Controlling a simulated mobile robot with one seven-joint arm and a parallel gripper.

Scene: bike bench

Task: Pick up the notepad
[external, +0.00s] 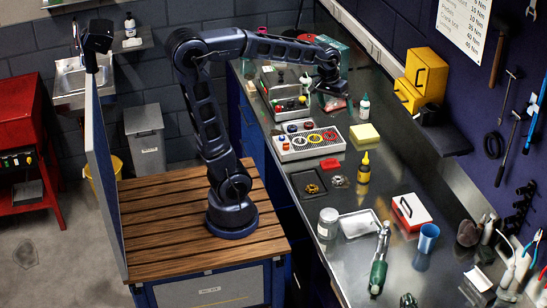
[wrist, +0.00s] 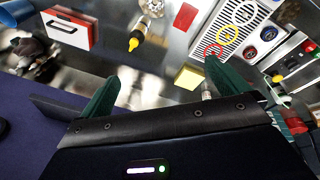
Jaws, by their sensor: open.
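The notepad is a small yellow block (external: 364,134) lying flat on the metal bench, right of the grey tray with coloured rings. In the wrist view the notepad (wrist: 188,77) shows between the fingers, nearer the right one and beyond the tips' line. My gripper (external: 335,100) is raised over the back part of the bench, beyond the notepad and apart from it. In the wrist view my gripper (wrist: 160,88) has its two dark green fingers spread wide with nothing between them.
A white bottle (external: 364,106) stands just behind the notepad, and a yellow bottle (external: 363,168) in front of it. The ring tray (external: 327,147) is at its left. Yellow drawers (external: 425,72) stand at the wall. A red-and-white box (external: 411,211) and blue cup (external: 428,238) are nearer the front.

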